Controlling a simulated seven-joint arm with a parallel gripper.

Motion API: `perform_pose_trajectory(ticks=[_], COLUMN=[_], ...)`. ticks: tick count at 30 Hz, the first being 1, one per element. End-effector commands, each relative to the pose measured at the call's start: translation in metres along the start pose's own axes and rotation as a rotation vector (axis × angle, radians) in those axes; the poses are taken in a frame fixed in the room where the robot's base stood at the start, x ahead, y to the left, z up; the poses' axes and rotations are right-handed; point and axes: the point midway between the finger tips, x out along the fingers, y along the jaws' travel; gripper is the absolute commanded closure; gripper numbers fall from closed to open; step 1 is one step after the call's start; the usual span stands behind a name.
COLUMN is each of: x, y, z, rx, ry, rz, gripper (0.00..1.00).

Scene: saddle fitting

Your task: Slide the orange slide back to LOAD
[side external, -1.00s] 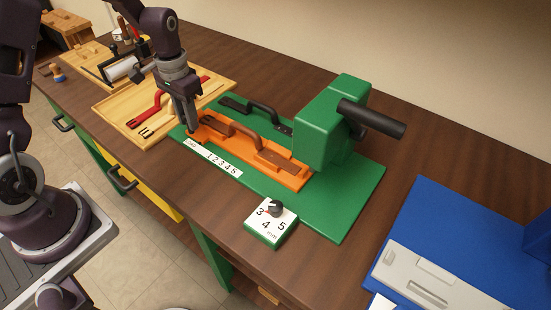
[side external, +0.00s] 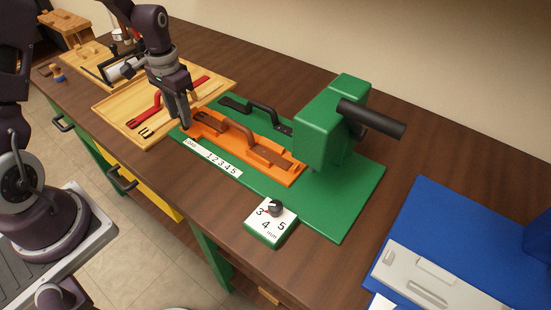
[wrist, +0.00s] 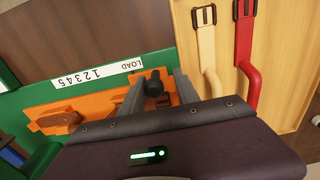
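The orange slide (side external: 284,175) lies in the green base of the press (side external: 335,225), beside a white scale (side external: 213,158) reading LOAD and 1 to 5. A strap with a raised brown loop (side external: 238,131) lies along the slide. My gripper (side external: 187,122) is down at the slide's left, LOAD end. In the wrist view my gripper (wrist: 158,82) has its fingers apart on either side of the slide's black knob (wrist: 155,84). The left finger is close to the knob; a gap shows on the right. The orange slide also shows there (wrist: 88,103). Finger contact is hard to see.
A green press head (side external: 330,120) with a dark bar stands over the slide's right end. A green dial box (side external: 270,232) is in front. A wooden tray (side external: 115,104) with red and cream straps lies left.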

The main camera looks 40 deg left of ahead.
Motion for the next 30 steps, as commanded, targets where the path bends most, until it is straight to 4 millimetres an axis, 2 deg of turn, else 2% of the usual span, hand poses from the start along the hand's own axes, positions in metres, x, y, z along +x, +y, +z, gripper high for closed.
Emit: perform_pose_trajectory(ticks=[1,14,30], x=[0.0,-0.003,-0.057], y=[-0.004,-0.001,0.0], z=[0.001,0.0,0.0], rx=[-0.006,-0.002,-0.002], ry=[0.0,0.001,0.001], rz=[-0.006,-0.002,0.0], gripper=[0.56,0.56,0.56])
